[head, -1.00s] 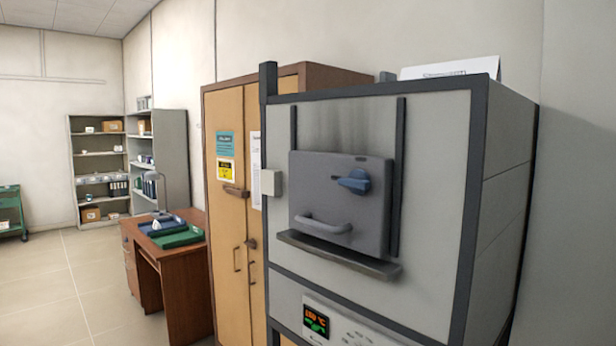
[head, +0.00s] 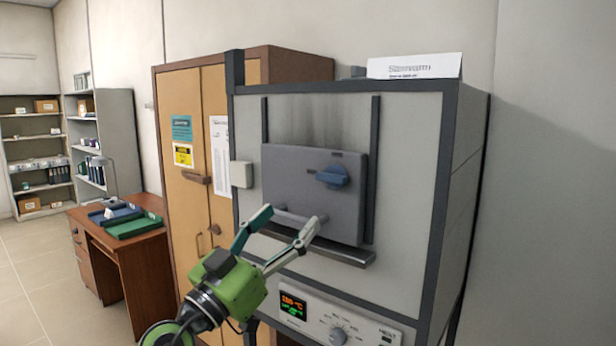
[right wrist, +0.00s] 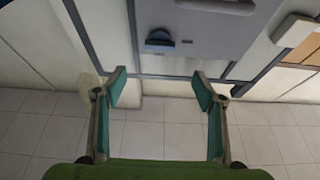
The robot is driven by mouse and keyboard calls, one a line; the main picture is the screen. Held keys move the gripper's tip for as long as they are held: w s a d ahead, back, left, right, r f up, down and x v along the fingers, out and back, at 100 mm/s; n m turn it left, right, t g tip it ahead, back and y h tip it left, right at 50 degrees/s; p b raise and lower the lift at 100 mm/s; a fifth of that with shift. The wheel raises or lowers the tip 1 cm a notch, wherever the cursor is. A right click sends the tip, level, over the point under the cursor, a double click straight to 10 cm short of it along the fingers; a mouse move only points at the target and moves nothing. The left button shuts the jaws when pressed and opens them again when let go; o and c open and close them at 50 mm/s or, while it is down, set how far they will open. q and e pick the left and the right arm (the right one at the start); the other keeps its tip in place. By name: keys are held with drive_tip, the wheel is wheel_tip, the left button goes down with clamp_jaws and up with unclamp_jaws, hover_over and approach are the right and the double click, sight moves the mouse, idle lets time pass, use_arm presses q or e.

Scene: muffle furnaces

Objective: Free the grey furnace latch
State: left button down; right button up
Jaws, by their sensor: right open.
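The grey furnace (head: 410,130) has a dark grey door (head: 315,205) on its front. The latch (head: 333,177) is a blue turning handle on the upper right of the door, lying roughly sideways; it also shows in the right wrist view (right wrist: 160,40). A grey bar handle (head: 290,217) is low on the door, partly hidden behind my gripper. My right gripper (head: 288,220) is open and empty, below and left of the latch; no contact with the latch shows. In the right wrist view its fingers (right wrist: 160,85) are spread wide. My left gripper is not in view.
A dark ledge (head: 320,246) sits under the door. A control panel (head: 335,318) with a lit display is below. A pale box (head: 241,174) is on the furnace's left edge. A wooden cabinet (head: 185,95) and a desk (head: 140,255) stand to the left.

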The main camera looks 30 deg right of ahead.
sight(328, 179)
drive_tip(key=p+x, duration=0.8)
drive_tip(key=x, duration=0.5)
drive_tip(key=shift+w+d+f, duration=0.1)
drive_tip(key=shift+d, duration=0.05)
drive_tip(key=shift+w+d, duration=0.15)
drive_tip(key=shift+d, duration=0.15)
drive_tip(key=c, duration=1.1)
